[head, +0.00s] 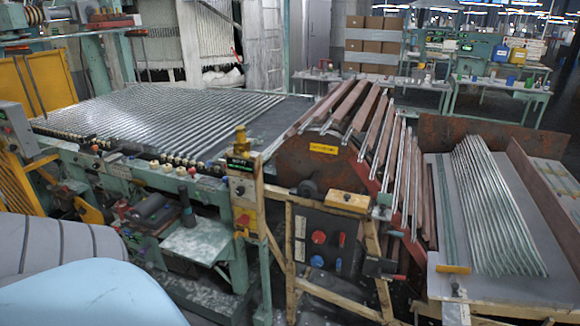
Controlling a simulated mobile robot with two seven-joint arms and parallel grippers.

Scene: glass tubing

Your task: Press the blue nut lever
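A round blue knob (317,261) sits low on a dark control panel (330,251) at the front of the machine, right of the picture's middle. It is the clearest blue control in view and is small here. I cannot tell whether it is the blue nut lever or whether it is pressed. A larger red knob (319,237) sits just above it, and a narrow red part (341,239) is to its upper right. Neither of my grippers is in view.
A pale wooden frame (291,255) borders the panel. A sloping rack (352,112) with glass tubes stands above it. A grey tray (447,210) with more tubes (492,205) is at the right. The green machine bed (205,243) lies left of the panel.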

